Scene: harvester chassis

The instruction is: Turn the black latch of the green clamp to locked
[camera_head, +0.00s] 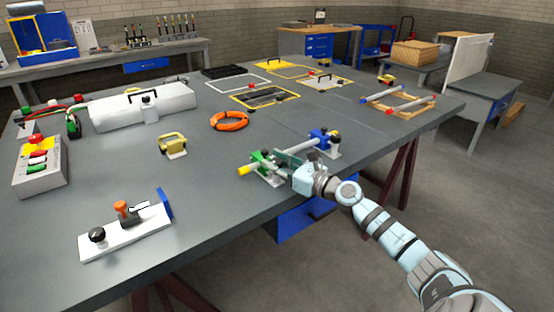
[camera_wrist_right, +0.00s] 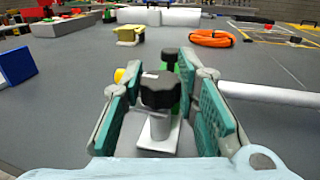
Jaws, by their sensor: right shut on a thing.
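The green clamp (camera_head: 255,162) sits near the table's front edge, around one end of a grey pipe with a yellow tip; part of it shows in the right wrist view (camera_wrist_right: 169,76). A black latch knob (camera_wrist_right: 160,90) on a white post stands in front of the green block in that view. My right gripper (camera_head: 281,160) reaches in from the right, its teal finger pads on either side of this knob and shut on it. Whether the latch is locked cannot be told. In the head view the fingers hide the knob. My left gripper is not in view.
A blue clamp (camera_head: 321,139) holds the pipe's (camera_head: 298,148) other end, close to my right gripper. A yellow-olive clamp (camera_head: 172,146) and an orange cable coil (camera_head: 229,121) lie farther back. A white fixture (camera_head: 125,234) stands front left. The tabletop between them is clear.

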